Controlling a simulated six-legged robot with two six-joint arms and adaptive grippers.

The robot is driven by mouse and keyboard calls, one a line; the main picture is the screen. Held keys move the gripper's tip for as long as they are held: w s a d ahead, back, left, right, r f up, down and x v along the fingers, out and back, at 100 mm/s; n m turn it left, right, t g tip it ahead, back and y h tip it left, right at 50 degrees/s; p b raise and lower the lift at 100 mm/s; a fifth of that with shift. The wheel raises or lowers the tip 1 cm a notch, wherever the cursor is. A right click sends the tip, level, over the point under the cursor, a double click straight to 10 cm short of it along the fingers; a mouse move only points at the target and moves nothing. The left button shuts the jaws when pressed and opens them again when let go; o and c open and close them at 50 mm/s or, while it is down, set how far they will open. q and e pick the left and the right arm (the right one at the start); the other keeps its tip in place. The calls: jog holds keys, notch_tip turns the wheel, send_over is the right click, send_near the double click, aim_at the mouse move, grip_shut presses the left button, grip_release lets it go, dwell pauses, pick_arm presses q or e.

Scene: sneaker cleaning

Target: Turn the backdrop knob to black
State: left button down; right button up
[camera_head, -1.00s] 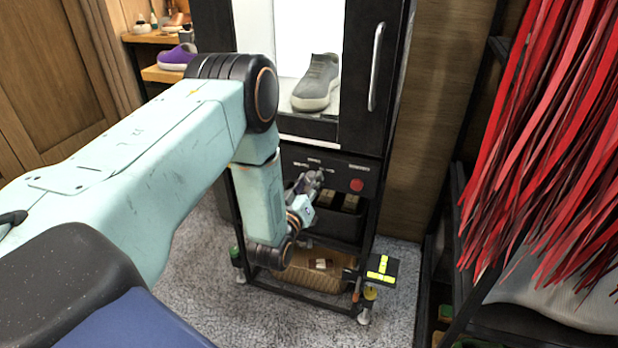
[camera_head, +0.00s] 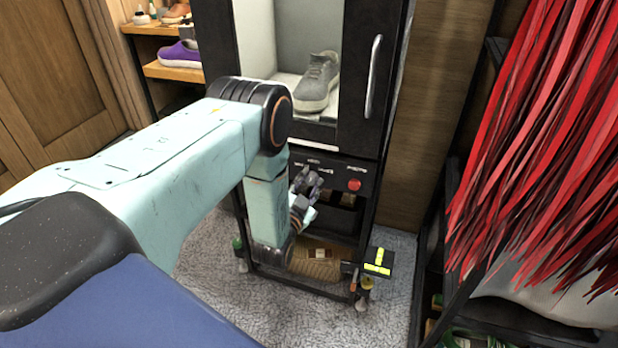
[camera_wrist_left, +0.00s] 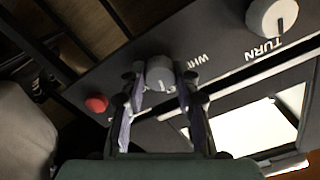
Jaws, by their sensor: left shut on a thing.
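The backdrop knob (camera_wrist_left: 160,72) is a round grey-white knob on the dark control panel (camera_wrist_left: 215,45), with part of a "WHI…" label beside it. My left gripper (camera_head: 307,180) is at the panel under the photo booth. In the left wrist view its two fingers (camera_wrist_left: 159,82) are closed on either side of the knob. In the head view the fingers cover the knob. The backdrop (camera_head: 277,45) inside the booth looks pale grey behind a grey sneaker (camera_head: 317,82). My right gripper is out of view.
A second knob (camera_wrist_left: 271,17) marked "TURN" and a red button (camera_head: 354,185) are on the same panel. The booth door has a long handle (camera_head: 373,75). A basket (camera_head: 318,262) sits on the low shelf. Red hanging strips (camera_head: 540,140) fill the right side.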

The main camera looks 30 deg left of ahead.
pick_arm(q)
jog(key=m+p, duration=0.1)
jog(key=m, duration=0.3)
jog(key=shift+m+p, duration=0.3)
jog(key=shift+p, duration=0.05)
jog(key=shift+f+m+p, duration=0.1)
jog(key=shift+m+p, duration=0.55)
jog(key=shift+m, duration=1.35)
jog(key=c, duration=1)
grip_release()
jog(key=v, duration=1.2)
jog(key=shift+s, duration=0.1)
